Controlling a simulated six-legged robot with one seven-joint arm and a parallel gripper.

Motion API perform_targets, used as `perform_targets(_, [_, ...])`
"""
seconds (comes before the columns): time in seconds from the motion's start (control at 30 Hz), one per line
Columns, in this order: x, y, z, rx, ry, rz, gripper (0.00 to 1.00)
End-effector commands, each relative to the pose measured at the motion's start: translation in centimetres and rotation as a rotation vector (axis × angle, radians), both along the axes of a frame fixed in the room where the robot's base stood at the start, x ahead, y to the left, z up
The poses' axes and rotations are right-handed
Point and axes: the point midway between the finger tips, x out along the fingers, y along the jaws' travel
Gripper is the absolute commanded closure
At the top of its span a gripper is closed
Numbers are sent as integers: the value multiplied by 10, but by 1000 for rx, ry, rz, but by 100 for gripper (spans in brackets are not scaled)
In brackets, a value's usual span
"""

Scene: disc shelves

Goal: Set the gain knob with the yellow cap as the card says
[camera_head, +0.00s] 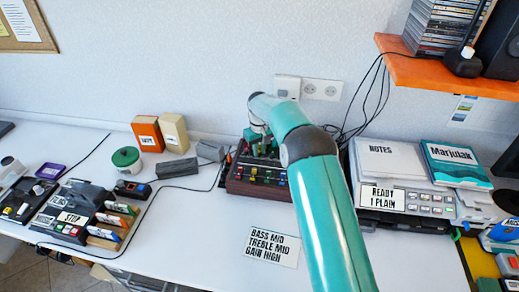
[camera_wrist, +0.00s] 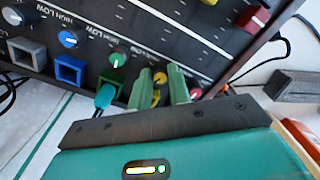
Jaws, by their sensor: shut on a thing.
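The card (camera_head: 272,246) lies flat on the table in front of the mixer and reads BASS MID, TREBLE MID, GAIN HIGH. The mixer (camera_head: 258,188) is a dark box with a brown-red front edge and coloured controls. In the wrist view its panel (camera_wrist: 92,62) has white, blue, green, yellow and red knobs with HIGH and LOW marks. The knob with the yellow cap (camera_wrist: 159,77) sits between the two green fingers of my gripper (camera_wrist: 161,82), which is shut on it. The fingers partly hide the knob, and I cannot read its setting. My arm covers part of the mixer in the head view.
A printer (camera_head: 405,200) with a display reading READY 1 PLAIN stands right of my arm. An orange shelf (camera_head: 440,72) juts out above it. A device labelled STOP (camera_head: 72,218) stands at the left. Cables run behind the mixer. The table in front of the card is clear.

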Motion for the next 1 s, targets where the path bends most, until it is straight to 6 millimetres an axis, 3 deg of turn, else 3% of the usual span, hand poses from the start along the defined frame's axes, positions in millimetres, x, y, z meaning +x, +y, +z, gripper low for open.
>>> perform_targets(1.0, [0, 2, 1, 0, -1, -961, 100])
